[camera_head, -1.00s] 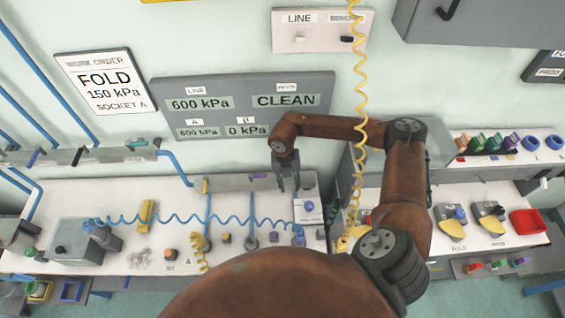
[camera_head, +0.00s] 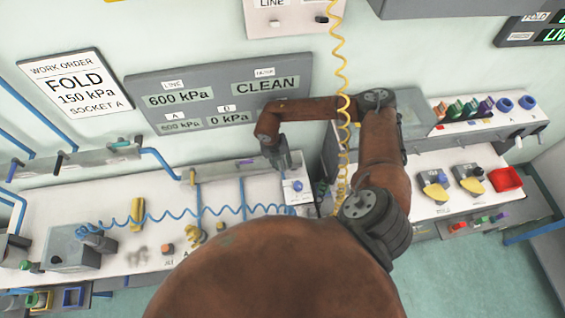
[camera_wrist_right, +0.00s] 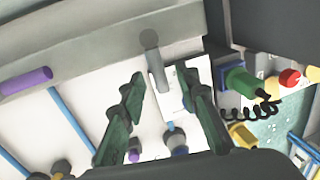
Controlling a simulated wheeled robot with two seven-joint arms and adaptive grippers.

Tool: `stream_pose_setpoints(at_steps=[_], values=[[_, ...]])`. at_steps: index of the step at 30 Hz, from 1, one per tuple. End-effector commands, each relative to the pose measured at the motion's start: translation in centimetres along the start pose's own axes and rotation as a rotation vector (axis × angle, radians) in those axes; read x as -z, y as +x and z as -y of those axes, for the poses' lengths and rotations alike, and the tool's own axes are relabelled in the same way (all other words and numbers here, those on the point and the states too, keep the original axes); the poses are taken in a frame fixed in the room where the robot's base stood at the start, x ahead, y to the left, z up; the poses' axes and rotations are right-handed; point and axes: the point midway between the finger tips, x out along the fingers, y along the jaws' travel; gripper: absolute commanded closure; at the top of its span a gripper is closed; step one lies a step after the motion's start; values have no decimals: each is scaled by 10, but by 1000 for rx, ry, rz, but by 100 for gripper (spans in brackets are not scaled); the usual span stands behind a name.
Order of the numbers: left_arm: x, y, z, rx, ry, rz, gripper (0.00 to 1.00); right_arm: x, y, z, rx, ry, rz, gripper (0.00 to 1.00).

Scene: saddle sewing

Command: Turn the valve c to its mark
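My right gripper (camera_head: 280,160) is at the right end of the grey valve bar (camera_head: 220,172) on the back of the bench. In the right wrist view the gripper (camera_wrist_right: 160,82) is open, its two green-grey fingers apart. A grey lever (camera_wrist_right: 153,60) stands out from the bar and shows between the fingertips; I cannot tell whether they touch it. A purple handle (camera_wrist_right: 25,82) is farther left on the same bar. No label or mark for valve c is readable, so I cannot tell which handle it is. My left gripper is not in view.
A coiled yellow hose (camera_head: 341,100) hangs close to my right arm. A white box with a blue knob (camera_head: 297,186) stands just below the gripper. A coiled blue hose (camera_head: 160,214) crosses the bench. Wall displays (camera_head: 220,90) are behind the bar.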

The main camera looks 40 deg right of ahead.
Motion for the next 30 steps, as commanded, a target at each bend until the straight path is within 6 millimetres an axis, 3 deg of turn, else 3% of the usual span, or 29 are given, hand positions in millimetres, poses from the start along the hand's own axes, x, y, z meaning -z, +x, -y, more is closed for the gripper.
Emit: stream_pose_setpoints(at_steps=[7, 20, 30], values=[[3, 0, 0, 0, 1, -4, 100, 0, 1, 0, -1, 0, 0, 70], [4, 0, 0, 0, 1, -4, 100, 0, 1, 0, -1, 1, 0, 100], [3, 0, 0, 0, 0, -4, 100, 0, 1, 0, -1, 1, 0, 100]])
